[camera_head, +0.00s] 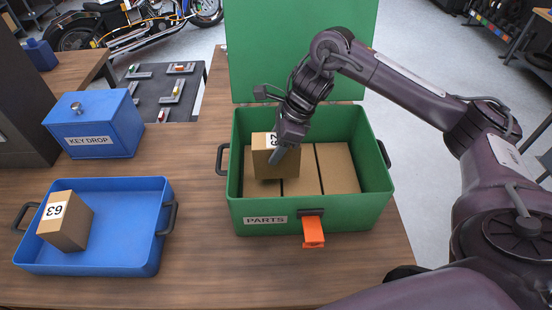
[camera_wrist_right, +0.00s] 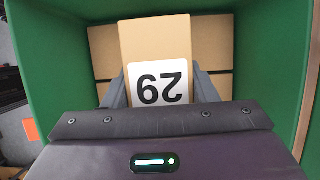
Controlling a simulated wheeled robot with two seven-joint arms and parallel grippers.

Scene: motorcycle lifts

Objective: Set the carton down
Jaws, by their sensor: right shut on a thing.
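A brown carton (camera_head: 275,160) with a white number label is held upright inside the green PARTS box (camera_head: 350,210), at its left side. My right gripper (camera_head: 283,150) reaches down from above and is shut on this carton. My left gripper is not in view.
The green lid (camera_head: 300,50) stands open behind the box; an orange latch (camera_head: 313,232) hangs in front. A blue tray (camera_head: 125,240) holds another labelled carton (camera_head: 68,225). A blue KEY DROP box (camera_head: 95,125) stands behind it. Bare wooden table (camera_head: 195,200) lies between.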

